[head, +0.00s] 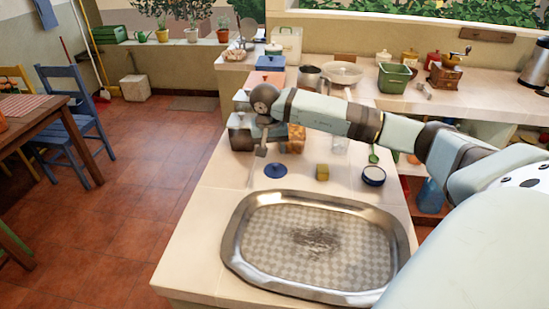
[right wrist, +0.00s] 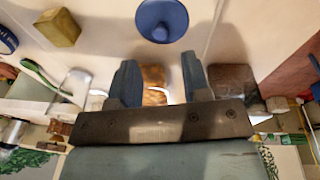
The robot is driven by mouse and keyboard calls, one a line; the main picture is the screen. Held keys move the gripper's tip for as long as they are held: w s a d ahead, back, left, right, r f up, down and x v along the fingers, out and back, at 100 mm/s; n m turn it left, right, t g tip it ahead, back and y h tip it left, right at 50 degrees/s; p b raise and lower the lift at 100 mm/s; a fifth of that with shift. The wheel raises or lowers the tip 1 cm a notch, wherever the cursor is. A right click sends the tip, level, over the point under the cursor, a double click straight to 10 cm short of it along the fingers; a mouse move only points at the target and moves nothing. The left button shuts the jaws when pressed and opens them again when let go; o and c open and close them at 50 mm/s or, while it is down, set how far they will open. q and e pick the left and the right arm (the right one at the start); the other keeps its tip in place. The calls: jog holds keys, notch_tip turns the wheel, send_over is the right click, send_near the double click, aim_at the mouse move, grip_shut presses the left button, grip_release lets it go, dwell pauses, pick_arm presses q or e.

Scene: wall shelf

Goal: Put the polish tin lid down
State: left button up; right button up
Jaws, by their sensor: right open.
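The polish tin lid, a round blue disc (head: 275,170), lies on the pale countertop just behind the silver tray. It also shows at the top of the right wrist view (right wrist: 162,18). My right gripper (head: 259,160) points down close to the lid, just left of and behind it in the head view. In the right wrist view its two fingers (right wrist: 158,72) are apart with nothing held between them, and the lid is beyond their tips. A small round dark-blue tin with a pale top (head: 374,176) stands to the right. My left gripper is not in view.
A large oval silver tray (head: 233,235) fills the front of the counter. A small yellow block (head: 322,172) stands between lid and tin, with a green spoon (head: 374,154) behind. Boxes and jars crowd the area behind my right arm. Bare counter (head: 215,185) lies left of the lid.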

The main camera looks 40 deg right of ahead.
notch_tip(320, 180, up, 6)
jog(key=a, duration=0.1)
jog(key=shift+r, duration=0.25)
jog(key=shift+s, duration=0.1)
dwell(0.3)
